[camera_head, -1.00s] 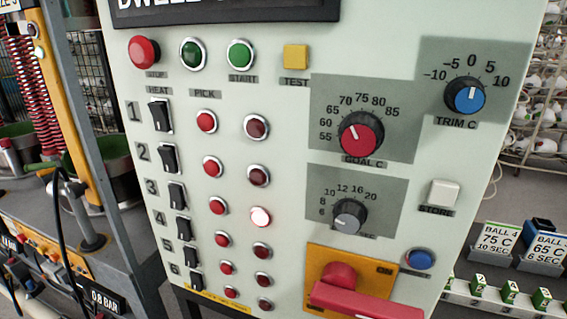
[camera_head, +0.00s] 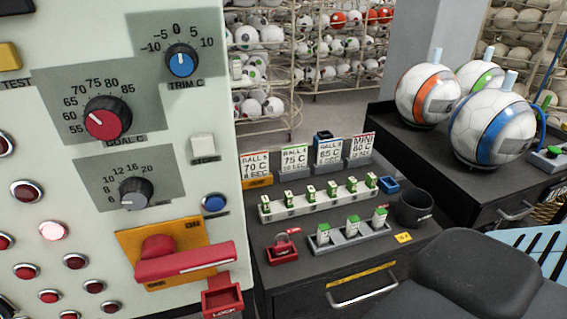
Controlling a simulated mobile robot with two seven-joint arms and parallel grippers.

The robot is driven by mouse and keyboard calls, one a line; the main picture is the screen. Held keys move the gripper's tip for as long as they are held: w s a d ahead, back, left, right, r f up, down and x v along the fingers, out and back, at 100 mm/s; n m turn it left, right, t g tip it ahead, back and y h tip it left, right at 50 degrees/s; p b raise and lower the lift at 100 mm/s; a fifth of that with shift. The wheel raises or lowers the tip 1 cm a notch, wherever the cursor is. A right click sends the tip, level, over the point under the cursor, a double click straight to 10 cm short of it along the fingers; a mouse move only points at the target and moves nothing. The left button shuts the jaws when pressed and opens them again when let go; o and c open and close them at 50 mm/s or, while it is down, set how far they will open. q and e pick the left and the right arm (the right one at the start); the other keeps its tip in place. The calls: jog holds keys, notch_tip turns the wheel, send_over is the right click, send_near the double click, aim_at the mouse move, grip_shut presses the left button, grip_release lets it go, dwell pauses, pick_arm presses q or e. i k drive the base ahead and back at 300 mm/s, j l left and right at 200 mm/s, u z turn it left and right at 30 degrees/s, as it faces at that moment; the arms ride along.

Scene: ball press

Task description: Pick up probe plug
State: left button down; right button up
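I cannot tell for certain which item is the probe plug. Several small green-and-white pieces (camera_head: 311,194) stand in a long pale rack (camera_head: 268,211) on the dark bench. More such pieces (camera_head: 352,226) stand in a shorter grey rack (camera_head: 347,240) in front of it. Neither of my grippers shows in the head view.
The control panel (camera_head: 215,105) fills the left, with a red handle (camera_head: 185,262) sticking out low. A red padlock (camera_head: 283,249), dark cup (camera_head: 415,208) and upright ball cards (camera_head: 328,151) stand on the bench. Large balls (camera_head: 490,130) rest on the right-hand cabinet.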

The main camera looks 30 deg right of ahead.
aim_at(311, 193)
jog(key=l+z, duration=0.15)
jog(key=z, duration=0.2)
jog(key=l+z, duration=0.15)
jog(key=z, duration=0.15)
jog(key=i+l+z, duration=0.1)
jog(key=z, duration=0.25)
jog(key=l, duration=0.1)
